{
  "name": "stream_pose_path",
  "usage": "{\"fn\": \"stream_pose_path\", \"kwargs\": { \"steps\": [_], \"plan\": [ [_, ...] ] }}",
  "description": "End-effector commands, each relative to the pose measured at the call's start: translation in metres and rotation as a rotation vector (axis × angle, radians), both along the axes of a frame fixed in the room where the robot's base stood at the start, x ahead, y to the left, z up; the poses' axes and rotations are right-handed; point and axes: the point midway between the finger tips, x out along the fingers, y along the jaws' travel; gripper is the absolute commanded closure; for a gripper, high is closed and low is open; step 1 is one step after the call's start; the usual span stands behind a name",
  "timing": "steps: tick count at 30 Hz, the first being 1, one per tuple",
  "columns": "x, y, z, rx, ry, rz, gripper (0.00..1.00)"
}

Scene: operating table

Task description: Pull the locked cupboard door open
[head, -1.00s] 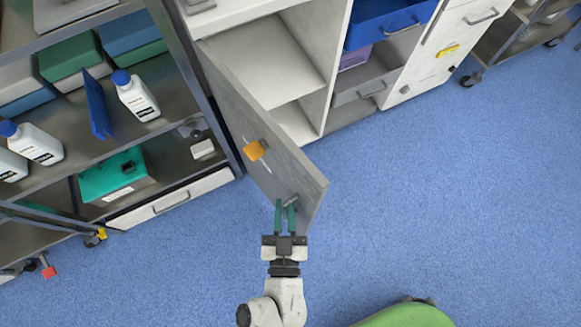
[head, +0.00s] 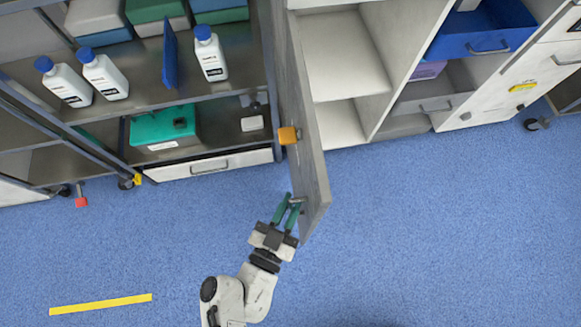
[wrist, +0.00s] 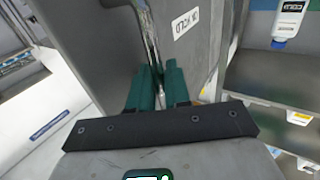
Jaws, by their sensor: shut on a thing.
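The grey cupboard door (head: 312,160) stands swung wide open in the head view, its free end toward me. An orange block (head: 288,135) is on its left face. My gripper (head: 290,203), with green fingers, is shut on the door handle (head: 297,200) near the door's free end. In the wrist view the green fingertips (wrist: 158,72) close around the thin metal handle (wrist: 152,45) beside the grey door (wrist: 190,70). The fingers partly hide the handle. The cupboard's inside (head: 345,60) shows empty light shelves.
A shelf rack (head: 100,110) with white bottles (head: 210,55) and a green box (head: 165,128) stands close left of the door. A blue drawer (head: 480,35) is open on the right. Blue floor (head: 420,230) is clear right of the door.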

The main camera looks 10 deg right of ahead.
Motion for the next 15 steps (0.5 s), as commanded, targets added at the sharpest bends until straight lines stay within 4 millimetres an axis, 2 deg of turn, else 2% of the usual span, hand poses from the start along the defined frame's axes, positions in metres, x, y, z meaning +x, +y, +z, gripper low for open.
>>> {"fn": "stream_pose_path", "kwargs": {
  "steps": [1, 2, 5, 15],
  "plan": [
    [-0.0010, 0.0001, -0.0011, 0.001, 0.003, 0.000, 1.00],
    [-0.0010, 0.0001, -0.0011, 0.001, 0.003, 0.000, 0.80],
    [-0.0009, 0.0001, -0.0010, 0.001, 0.003, 0.000, 0.70],
    [-0.0044, 0.0026, -0.0008, 0.001, 0.002, 0.000, 0.70]
  ]
}}
